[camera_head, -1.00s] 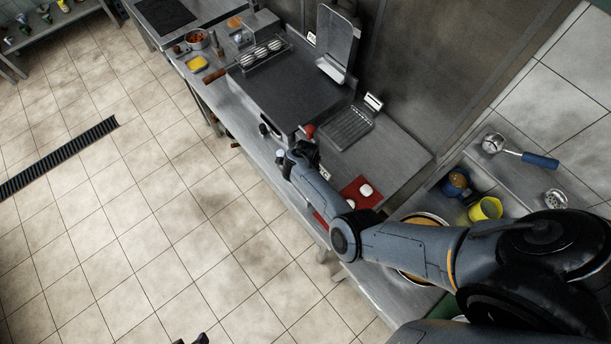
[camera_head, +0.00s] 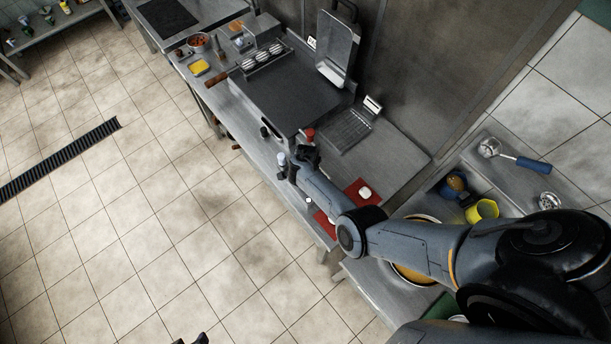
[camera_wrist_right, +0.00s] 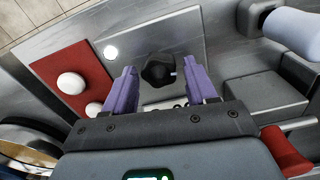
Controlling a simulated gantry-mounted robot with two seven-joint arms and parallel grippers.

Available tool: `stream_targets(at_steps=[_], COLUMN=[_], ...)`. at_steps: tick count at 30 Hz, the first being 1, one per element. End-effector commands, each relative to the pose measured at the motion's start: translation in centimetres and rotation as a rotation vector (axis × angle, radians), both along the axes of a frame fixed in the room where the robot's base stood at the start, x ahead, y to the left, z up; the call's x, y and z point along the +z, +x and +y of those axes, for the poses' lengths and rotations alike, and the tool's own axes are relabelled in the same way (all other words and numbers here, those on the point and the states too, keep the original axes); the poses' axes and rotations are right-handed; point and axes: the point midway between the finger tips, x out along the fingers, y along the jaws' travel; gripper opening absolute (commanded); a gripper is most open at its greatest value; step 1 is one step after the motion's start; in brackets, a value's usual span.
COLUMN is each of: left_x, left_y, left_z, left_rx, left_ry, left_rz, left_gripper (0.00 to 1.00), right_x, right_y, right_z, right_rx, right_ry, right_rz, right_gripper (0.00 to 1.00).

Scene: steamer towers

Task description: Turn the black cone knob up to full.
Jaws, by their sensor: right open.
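The black cone knob (camera_wrist_right: 157,69) shows in the right wrist view, on a grey metal panel. My right gripper (camera_wrist_right: 160,75) is open, with its two purple fingers on either side of the knob. I cannot tell whether the fingers touch it. In the head view my right gripper (camera_head: 291,165) is at the front edge of the counter, below the griddle, and the arm hides the knob there. A small dark piece (camera_head: 191,339) at the bottom edge of the head view may be part of my left gripper; its fingers cannot be made out.
A red board (camera_wrist_right: 72,58) with white buns lies near the knob. A white round spot (camera_wrist_right: 110,51) is beside it. A white handle (camera_wrist_right: 294,32) and a red handle (camera_wrist_right: 285,150) are close to the gripper's right. The griddle (camera_head: 290,96) stands behind. Floor in front is clear.

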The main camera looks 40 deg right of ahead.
Motion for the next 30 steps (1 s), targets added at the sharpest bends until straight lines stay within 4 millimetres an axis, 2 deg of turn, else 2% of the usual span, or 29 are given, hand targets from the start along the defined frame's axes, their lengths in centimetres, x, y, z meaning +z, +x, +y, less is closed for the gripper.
stream_targets(at_steps=[8, 18, 27, 30], left_x=[0.1, 1.8, 1.7, 2.1], left_y=[0.0, 0.0, 0.0, 0.0], left_z=[0.0, 0.0, 0.0, 0.0], left_rx=[0.000, 0.000, 0.000, 0.000], left_ry=[0.000, 0.000, 0.000, 0.000], left_rz=[0.001, 0.000, 0.001, 0.001], left_gripper=[0.43, 0.43, 0.43, 0.43], right_x=[0.0, 0.0, -0.1, 0.1], right_y=[0.0, -0.1, 0.0, -0.1], right_z=[0.0, 0.0, 0.1, -0.1], right_rx=[0.021, 0.496, 0.527, 0.598], right_ry=[0.000, -0.001, 0.000, -0.001], right_rz=[0.000, 0.002, 0.000, 0.002], right_gripper=[0.57, 0.57, 0.57, 0.57])
